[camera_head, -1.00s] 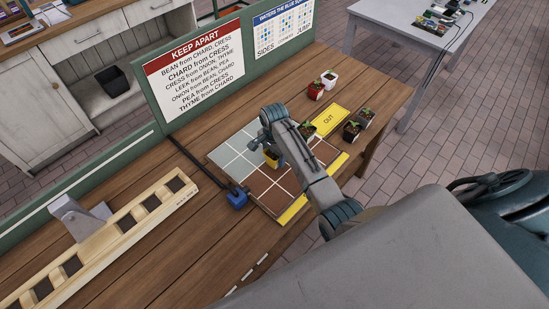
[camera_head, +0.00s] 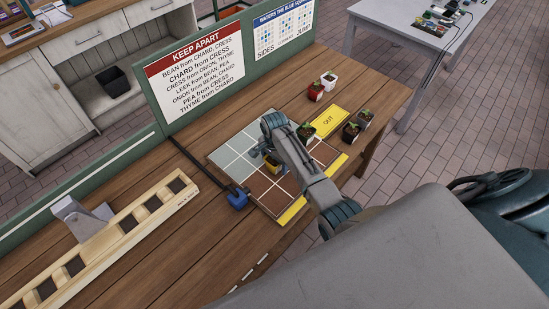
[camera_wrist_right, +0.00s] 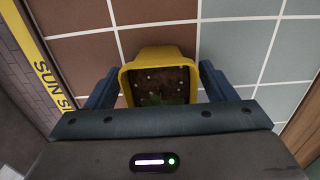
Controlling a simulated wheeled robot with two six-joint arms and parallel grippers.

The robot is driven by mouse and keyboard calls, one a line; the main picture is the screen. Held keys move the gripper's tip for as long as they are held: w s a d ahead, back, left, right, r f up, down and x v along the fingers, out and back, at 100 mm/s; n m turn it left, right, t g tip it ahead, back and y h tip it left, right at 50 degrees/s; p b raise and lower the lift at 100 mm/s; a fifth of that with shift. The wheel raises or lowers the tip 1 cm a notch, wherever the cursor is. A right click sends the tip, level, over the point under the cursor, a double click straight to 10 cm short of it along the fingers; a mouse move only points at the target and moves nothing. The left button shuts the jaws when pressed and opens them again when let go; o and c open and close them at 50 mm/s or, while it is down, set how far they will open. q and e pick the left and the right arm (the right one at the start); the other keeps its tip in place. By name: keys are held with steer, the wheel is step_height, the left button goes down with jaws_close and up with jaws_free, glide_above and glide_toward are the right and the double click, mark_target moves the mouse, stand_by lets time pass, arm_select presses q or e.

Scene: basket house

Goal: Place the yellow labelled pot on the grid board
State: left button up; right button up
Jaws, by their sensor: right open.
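The yellow pot (camera_wrist_right: 160,55) holds dark soil and a small green sprout. In the right wrist view it stands at the brown squares of the grid board (camera_wrist_right: 70,60), between my two fingers. In the head view the pot (camera_head: 273,168) is partly hidden by my right arm, near the middle of the board (camera_head: 232,147). My right gripper (camera_wrist_right: 158,88) is open, with one finger on each side of the pot and very close to it. Its label cannot be read. My left gripper is out of view.
A dark pot (camera_head: 306,132) stands at the board's far right part. A red pot (camera_head: 315,91), a white pot (camera_head: 329,79) and dark pots (camera_head: 351,132) stand to the right. A wooden rack (camera_head: 120,232) lies left.

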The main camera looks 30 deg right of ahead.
step_height(320, 180, up, 11)
steer(key=b, duration=0.3)
steer(key=shift+r, duration=0.6)
